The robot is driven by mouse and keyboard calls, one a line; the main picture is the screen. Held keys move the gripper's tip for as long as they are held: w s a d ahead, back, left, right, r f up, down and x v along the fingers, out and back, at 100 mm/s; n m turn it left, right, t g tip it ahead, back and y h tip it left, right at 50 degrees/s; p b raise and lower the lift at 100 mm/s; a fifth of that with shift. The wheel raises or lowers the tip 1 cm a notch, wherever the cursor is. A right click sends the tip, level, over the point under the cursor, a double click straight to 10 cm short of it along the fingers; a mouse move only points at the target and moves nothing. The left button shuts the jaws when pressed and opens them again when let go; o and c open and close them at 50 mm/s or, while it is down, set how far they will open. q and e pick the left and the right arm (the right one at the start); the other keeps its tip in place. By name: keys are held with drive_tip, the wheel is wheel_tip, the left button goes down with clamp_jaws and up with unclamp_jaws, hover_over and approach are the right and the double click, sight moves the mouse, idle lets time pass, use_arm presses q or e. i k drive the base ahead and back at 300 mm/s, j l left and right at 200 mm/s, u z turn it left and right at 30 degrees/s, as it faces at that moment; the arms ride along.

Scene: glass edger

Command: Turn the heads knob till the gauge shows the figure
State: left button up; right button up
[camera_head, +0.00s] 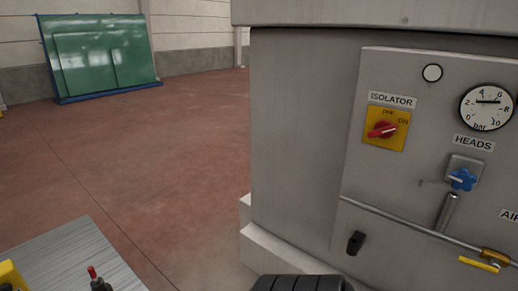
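The heads knob (462,179) is a blue lobed knob with a pale pointer mark, on a light plate under the "HEADS" label (474,143). The round gauge (487,107) sits above that label, with a white face marked up to 10 bar. Its dark needle lies about level across the dial; I cannot tell which end is the tip, so the reading is unclear.
A red isolator switch (382,130) on a yellow plate is left of the gauge. A pipe with a yellow lever (479,264) runs below the knob. A dark ribbed shape (300,283) shows at the bottom edge. A metal surface (75,255) is at lower left. Open red floor lies left.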

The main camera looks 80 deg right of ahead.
sight(462, 179)
drive_tip(key=k+l+z, duration=0.1)
drive_tip(key=k, duration=0.3)
drive_tip(key=k+l+z, duration=0.1)
drive_tip(key=k, duration=0.3)
drive_tip(key=k+l+z, duration=0.15)
drive_tip(key=k, duration=0.25)
